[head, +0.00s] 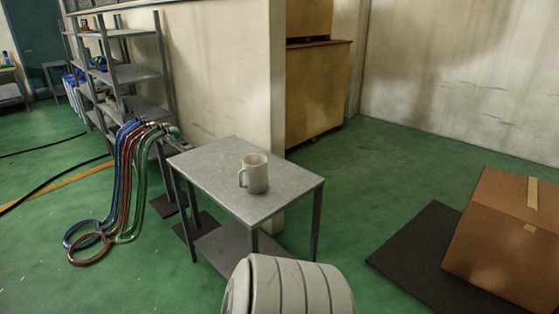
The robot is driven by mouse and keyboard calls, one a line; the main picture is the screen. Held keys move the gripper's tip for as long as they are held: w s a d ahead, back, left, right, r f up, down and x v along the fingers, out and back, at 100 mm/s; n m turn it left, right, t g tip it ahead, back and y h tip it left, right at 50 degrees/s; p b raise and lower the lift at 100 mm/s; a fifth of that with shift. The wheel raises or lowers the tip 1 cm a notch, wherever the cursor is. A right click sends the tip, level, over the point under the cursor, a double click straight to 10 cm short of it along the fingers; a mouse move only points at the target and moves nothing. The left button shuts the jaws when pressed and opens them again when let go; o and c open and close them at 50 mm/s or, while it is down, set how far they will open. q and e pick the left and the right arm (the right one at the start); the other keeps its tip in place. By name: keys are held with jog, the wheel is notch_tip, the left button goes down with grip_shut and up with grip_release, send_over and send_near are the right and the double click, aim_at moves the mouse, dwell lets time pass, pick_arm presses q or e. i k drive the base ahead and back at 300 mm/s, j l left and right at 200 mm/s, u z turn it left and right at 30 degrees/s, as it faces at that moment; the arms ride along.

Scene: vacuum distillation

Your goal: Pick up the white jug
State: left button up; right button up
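The white jug (257,174) stands upright on the top of a small grey metal table (215,168). Its handle points to the left in the head view. Nothing touches the jug apart from the tabletop. Neither of my grippers shows in the head view.
A ribbed light grey rounded object (290,289) is in front of the table. Blue, red and green hoses (125,185) hang left of it, beside a metal shelf rack (130,75). A cardboard box (510,235) sits on a dark mat (420,255) at right. Green floor is clear between table and mat.

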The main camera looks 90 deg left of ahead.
aim_at(254, 170)
jog(key=k+l+u, duration=0.1)
jog(key=u, duration=2.85)
jog(key=i+l+u, duration=0.15)
jog(key=u, duration=0.2)
jog(key=i+l+u, duration=0.15)
jog(key=u, duration=0.2)
jog(key=i+l+u, duration=0.1)
jog(key=l+u, duration=0.25)
